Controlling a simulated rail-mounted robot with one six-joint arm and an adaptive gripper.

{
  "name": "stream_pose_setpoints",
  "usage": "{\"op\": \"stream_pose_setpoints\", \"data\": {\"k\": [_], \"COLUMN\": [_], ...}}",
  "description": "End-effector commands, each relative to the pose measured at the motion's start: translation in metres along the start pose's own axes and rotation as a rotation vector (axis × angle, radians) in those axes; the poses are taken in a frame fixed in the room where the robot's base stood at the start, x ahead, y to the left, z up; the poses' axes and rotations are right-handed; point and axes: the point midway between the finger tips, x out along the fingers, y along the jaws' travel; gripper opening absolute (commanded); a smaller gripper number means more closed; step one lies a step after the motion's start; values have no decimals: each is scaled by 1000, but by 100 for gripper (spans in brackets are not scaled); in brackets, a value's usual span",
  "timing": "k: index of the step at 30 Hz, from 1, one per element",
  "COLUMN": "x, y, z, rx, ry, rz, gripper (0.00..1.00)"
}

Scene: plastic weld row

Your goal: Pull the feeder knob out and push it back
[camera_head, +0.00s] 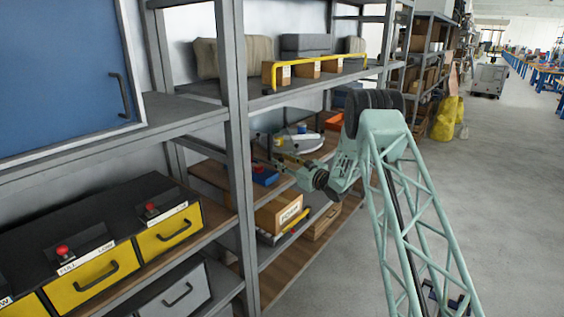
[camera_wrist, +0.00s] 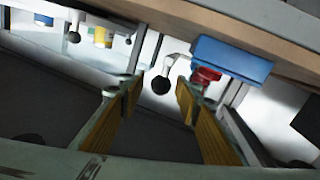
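A black ball knob (camera_wrist: 161,86) on a bent metal rod shows in the wrist view, beside a blue block (camera_wrist: 232,59) with a red part (camera_wrist: 205,76) under it. My gripper (camera_wrist: 158,95) is open, with one yellow-padded finger on each side of the knob in the picture. I see no contact, and I cannot tell whether the knob is between the tips or beyond them. In the head view my gripper (camera_head: 281,160) reaches into the shelf above a blue box (camera_head: 265,176); the knob is too small to make out there.
Another dark ball (camera_wrist: 74,37) hangs at the upper left of the wrist view, near a yellow part (camera_wrist: 102,37). In the head view a grey shelf post (camera_head: 236,130) stands left of my gripper, and a cardboard box (camera_head: 283,213) sits below.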

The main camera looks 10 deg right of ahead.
Motion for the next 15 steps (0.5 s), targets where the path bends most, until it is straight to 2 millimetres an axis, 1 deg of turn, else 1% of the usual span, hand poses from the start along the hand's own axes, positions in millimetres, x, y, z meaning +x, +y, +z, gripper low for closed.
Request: {"op": "stream_pose_setpoints", "data": {"k": [5, 8, 11, 15], "x": [-4, -11, -20, -38], "y": [1, 1, 1, 1], "z": [0, 0, -1, 0], "rx": [0, 0, 0, 1], "ry": [0, 0, 0, -1], "rz": [1, 1, 2, 2], "gripper": [30, 30, 30, 30]}}
